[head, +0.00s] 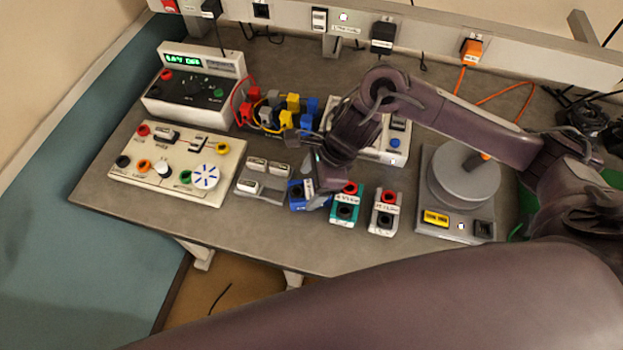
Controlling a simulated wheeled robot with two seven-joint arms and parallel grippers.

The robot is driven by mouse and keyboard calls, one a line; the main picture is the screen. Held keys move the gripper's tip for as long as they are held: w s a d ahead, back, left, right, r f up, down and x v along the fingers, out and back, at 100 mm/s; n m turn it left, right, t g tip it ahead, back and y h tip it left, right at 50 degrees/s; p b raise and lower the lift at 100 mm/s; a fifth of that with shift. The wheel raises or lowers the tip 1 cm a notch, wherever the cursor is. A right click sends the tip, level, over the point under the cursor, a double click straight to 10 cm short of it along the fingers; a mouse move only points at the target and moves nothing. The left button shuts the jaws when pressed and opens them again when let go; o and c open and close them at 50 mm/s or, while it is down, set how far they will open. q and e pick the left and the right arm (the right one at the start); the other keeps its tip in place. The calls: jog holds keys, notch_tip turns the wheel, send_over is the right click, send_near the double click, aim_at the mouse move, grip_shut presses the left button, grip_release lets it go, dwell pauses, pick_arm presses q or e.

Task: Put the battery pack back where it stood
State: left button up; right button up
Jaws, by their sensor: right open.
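Three small packs stand in a row near the bench's front edge: a blue one (297,200), a teal one (343,213) and a light grey one (383,221). The teal and grey packs each have a red and a dark terminal and a label too small to read surely. I cannot tell which is the task's battery pack. My right gripper (318,187) is open, pointing down at the blue pack and partly hiding it. I cannot tell whether it touches the pack. My left gripper is not in view.
A grey tray with small white-topped pieces (262,190) lies left of the blue pack. A terminal board (132,180), a meter (190,95), coloured plugs (285,105) and a round grey turntable (466,182) surround the row. Bare bench (290,240) lies in front.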

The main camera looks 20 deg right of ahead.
jog(key=v, duration=1.2)
jog(key=shift+b, duration=0.45)
